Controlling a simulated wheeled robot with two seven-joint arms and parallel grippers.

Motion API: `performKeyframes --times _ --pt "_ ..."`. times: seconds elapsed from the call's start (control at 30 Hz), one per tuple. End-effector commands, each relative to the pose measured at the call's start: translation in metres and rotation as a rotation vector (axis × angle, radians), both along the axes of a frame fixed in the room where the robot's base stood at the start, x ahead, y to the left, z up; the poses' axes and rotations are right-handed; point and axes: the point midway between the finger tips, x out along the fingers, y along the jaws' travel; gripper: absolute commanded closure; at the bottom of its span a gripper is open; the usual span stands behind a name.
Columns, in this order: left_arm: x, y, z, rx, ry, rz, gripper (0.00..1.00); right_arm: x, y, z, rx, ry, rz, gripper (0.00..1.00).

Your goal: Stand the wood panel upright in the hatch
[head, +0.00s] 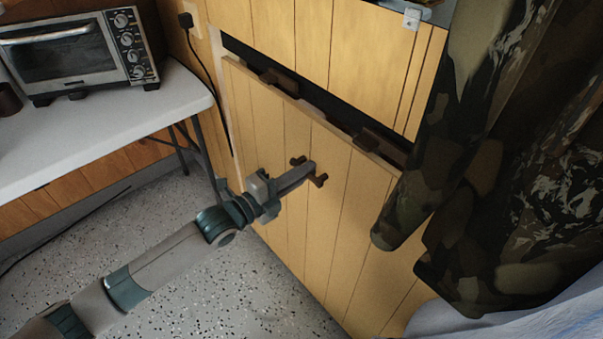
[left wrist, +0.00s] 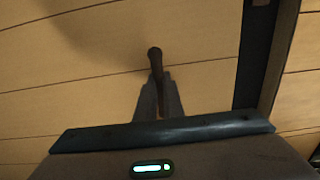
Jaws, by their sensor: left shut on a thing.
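The wood panel (head: 350,200) is a pale planked board standing in the hatch (head: 310,95) in the wall. Its top edge leans out, with a dark gap between it and the planked wall above; its lower edge is partly out of frame. My left gripper (head: 311,171) is at the panel's face, shut on its dark brown handle (head: 320,181). In the left wrist view the handle (left wrist: 155,56) sits between the fingers (left wrist: 158,95), with the panel's planks (left wrist: 80,60) behind it. My right gripper is in neither view.
Dark brown catches (head: 272,80) show along the gap. A camouflage jacket (head: 480,170) hangs at the right, overlapping the panel's right side. A white table (head: 120,125) with a toaster oven (head: 75,55) stands at the left. A black cable (head: 207,80) runs down the wall. Speckled floor (head: 230,285) is clear below.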

Motion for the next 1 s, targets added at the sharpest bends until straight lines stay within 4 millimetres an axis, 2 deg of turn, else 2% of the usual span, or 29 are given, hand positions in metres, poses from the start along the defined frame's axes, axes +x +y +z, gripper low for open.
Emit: performKeyframes --times 0.03,1.0 --pt "0.002 -0.003 0.006 -0.008 -0.009 -0.002 1.0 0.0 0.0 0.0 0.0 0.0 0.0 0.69" --pt "0.01 -0.013 0.006 -0.004 -0.007 0.0 1.0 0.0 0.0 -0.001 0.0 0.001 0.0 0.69"
